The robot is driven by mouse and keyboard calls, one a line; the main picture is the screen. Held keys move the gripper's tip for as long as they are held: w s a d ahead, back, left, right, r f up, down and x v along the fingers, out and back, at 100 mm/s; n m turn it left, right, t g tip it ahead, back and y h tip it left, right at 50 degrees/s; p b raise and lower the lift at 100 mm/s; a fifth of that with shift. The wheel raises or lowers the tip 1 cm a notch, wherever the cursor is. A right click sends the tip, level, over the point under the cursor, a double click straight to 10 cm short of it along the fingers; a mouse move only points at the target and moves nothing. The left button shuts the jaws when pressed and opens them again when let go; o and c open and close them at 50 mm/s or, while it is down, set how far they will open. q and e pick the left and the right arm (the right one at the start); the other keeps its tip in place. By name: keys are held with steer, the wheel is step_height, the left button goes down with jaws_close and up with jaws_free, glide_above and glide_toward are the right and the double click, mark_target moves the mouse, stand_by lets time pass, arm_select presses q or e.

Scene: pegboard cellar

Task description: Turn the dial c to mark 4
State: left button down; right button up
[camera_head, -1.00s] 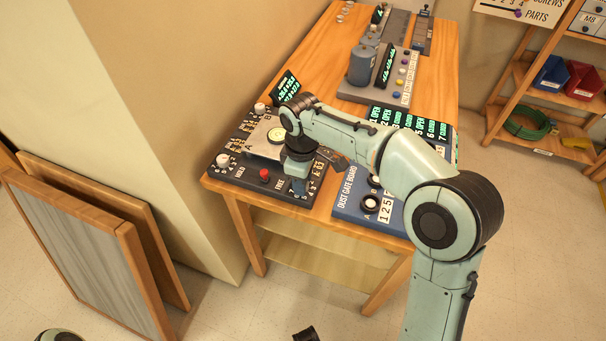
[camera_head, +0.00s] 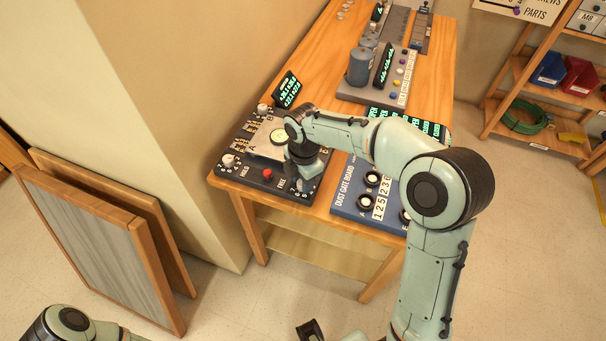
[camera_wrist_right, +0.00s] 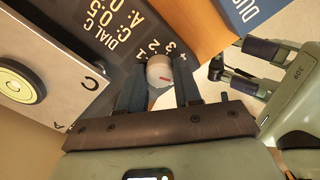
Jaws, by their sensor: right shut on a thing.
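Dial c is a round whitish knob with a short red line (camera_wrist_right: 157,70), seen in the right wrist view beside the printed marks 1 to 4. The red line lies on the knob's side away from these marks. My right gripper (camera_wrist_right: 159,88) is shut on the knob, one dark finger on each side. In the head view the right gripper (camera_head: 303,176) is at the near right corner of the dark dial board (camera_head: 240,178) and hides the dial. Part of my left arm (camera_head: 70,322) shows at bottom left; I cannot make out its gripper.
A red button (camera_head: 267,173) and a white knob (camera_head: 228,160) sit left of the right gripper. A metal plate (camera_wrist_right: 45,62) lies close beside the dial. The blue dust gate board (camera_head: 350,205) stands just right, with little room between.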

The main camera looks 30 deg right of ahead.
steer(key=n, duration=0.1)
steer(key=n+p, duration=0.1)
steer(key=n, duration=0.1)
steer(key=n+p, duration=0.1)
steer(key=shift+w+r, duration=0.1)
steer(key=shift+r, duration=0.15)
arm_select(q)
steer(key=w+r+p, duration=0.2)
steer(key=w+r, duration=0.1)
steer(key=r, duration=0.2)
steer(key=shift+w+r, duration=0.15)
steer(key=shift+r, duration=0.25)
arm_select(e)
steer(key=shift+n, duration=2.3)
steer(key=shift+f, duration=0.1)
steer(key=o, duration=0.9)
steer(key=shift+o, duration=0.7)
arm_select(q)
steer(key=shift+w+r+t+p, duration=0.3)
steer(key=shift+w+r+p, duration=0.6)
steer(key=shift+r+p, duration=0.15)
arm_select(e)
step_height(320, 180, up, 13)
